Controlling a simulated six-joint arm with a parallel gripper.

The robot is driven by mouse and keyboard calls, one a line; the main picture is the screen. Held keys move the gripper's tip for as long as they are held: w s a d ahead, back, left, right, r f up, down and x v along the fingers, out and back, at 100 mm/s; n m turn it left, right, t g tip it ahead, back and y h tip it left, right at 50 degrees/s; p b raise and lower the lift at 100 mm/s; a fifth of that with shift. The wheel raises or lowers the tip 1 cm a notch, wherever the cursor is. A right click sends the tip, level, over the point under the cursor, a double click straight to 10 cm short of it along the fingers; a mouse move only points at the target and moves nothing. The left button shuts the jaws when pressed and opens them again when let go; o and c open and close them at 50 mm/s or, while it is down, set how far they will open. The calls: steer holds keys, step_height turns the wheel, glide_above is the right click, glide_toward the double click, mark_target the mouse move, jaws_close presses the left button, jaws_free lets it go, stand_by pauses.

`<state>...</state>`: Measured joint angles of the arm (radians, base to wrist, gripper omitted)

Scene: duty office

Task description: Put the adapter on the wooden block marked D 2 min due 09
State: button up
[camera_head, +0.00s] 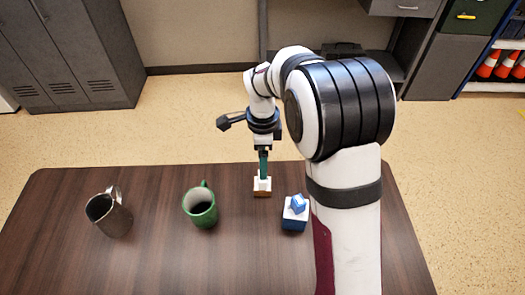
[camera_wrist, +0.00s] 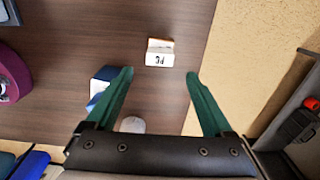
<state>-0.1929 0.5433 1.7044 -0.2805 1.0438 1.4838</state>
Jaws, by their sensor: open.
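A small wooden block (camera_head: 262,193) with white on it stands near the table's far edge, below my gripper (camera_head: 263,176). In the wrist view the block (camera_wrist: 161,43) shows a white face with dark, upside-down letters, beyond the fingertips. A dark blue block (camera_head: 294,224) stands to its right and nearer, with a small blue and white piece on top (camera_head: 298,204). The wrist view shows the blue block (camera_wrist: 106,73) partly behind the left finger. I cannot tell for sure which piece is the adapter, nor read D 2. My gripper (camera_wrist: 158,72) is open and empty.
A green mug (camera_head: 201,212) and a metal jug (camera_head: 109,214) stand on the left of the dark table (camera_head: 60,265). A pale rounded shape (camera_wrist: 132,125) shows between the fingers in the wrist view. My arm hides the table's right side. The front middle is clear.

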steer(key=s+d+r+n, duration=0.4)
steer(key=s+r+n, duration=0.1)
steer(key=s+r, duration=0.6)
steer(key=s+f+n+y, duration=0.1)
steer(key=s+n, duration=0.6)
steer(key=s, duration=1)
steer(key=shift+d+f+y, duration=0.3)
steer(key=shift+y, duration=0.1)
steer(key=shift+s, duration=0.1)
